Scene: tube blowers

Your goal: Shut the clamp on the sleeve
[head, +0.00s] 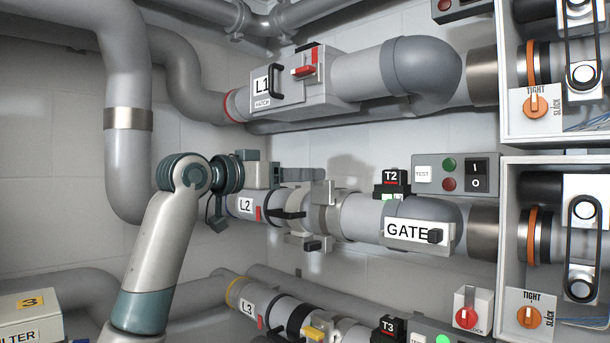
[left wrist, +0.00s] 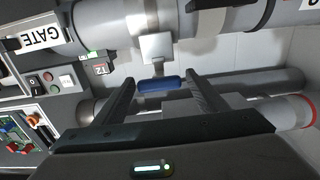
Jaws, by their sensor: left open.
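The clamp (head: 323,194) is a pale band around the grey sleeve (head: 354,214) on the L2 line, in the middle of the head view. In the left wrist view its pale lever plate (left wrist: 156,47) stands out from the pipe and ends in a blue grip (left wrist: 160,85). My left gripper (left wrist: 163,80) is open, with one dark finger on each side of the blue grip and a gap to both. In the head view my left arm reaches the L2 line, and the gripper's fingers are hard to make out there. My right gripper is not in view.
The GATE box (head: 418,231) and the T2 box (head: 392,182) sit right of the clamp. The L1 pipe with its hatch (head: 290,85) runs above, and the L3 pipe (head: 262,305) below. Control panels (head: 555,255) line the right side.

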